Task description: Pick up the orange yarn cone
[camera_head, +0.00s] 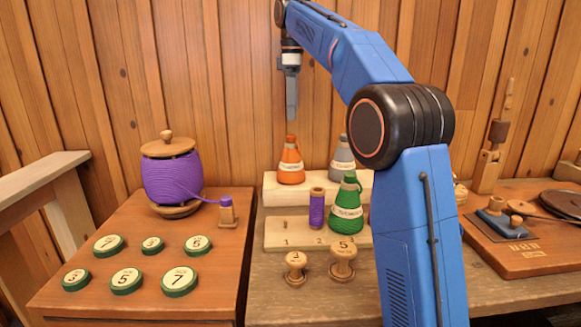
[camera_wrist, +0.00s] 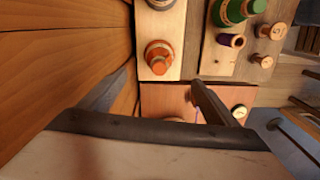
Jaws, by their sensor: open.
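The orange yarn cone (camera_head: 290,162) stands upright at the left end of a raised pale wooden ledge (camera_head: 275,190), with a white label band around it. It also shows from above in the wrist view (camera_wrist: 158,58), as a round orange shape. The cone lies beyond the fingertips in that view, near the gap's upper middle. Nothing hides the cone.
A grey cone (camera_head: 342,155) and a green cone (camera_head: 347,208) stand to the right, with a purple spool (camera_head: 316,208) in front. The plank wall is close behind the ledge.

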